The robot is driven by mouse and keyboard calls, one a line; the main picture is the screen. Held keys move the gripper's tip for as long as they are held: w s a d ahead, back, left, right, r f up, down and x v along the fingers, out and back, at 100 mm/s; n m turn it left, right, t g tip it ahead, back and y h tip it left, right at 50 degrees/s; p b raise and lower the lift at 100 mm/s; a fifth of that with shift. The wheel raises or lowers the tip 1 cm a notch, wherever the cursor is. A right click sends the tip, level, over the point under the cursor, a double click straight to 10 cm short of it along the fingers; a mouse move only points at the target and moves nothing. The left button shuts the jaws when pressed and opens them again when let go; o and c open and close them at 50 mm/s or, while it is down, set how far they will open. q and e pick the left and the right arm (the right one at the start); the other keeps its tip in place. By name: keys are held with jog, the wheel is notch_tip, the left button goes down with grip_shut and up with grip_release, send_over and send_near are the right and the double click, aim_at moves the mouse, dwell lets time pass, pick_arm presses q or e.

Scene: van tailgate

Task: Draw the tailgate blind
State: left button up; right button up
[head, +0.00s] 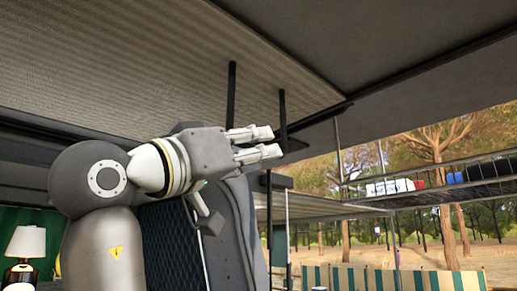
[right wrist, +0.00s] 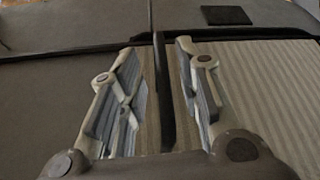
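My right gripper (head: 268,143) reaches in from the left, raised under the roof, its two fingers pointing right and apart. It also shows in the right wrist view (right wrist: 156,55), open, with a dark strip (right wrist: 162,90) visible in the gap between its fingers; I cannot tell whether they touch it. In the head view a thin dark bar (head: 282,112) hangs just beyond the fingertips, and another dark bar (head: 231,92) hangs behind the gripper. A ribbed beige panel (head: 150,65) is overhead. I cannot tell surely which part is the blind. My left gripper is out of view.
A grey roof panel (head: 400,40) slopes overhead on the right. A dark upright panel (head: 232,235) stands below the gripper. A rack (head: 440,183) with small items is at the right, above a striped screen (head: 400,279). A lamp (head: 27,243) stands at lower left.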

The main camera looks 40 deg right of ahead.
jog(key=v, duration=1.1)
jog(key=shift+r, duration=0.15)
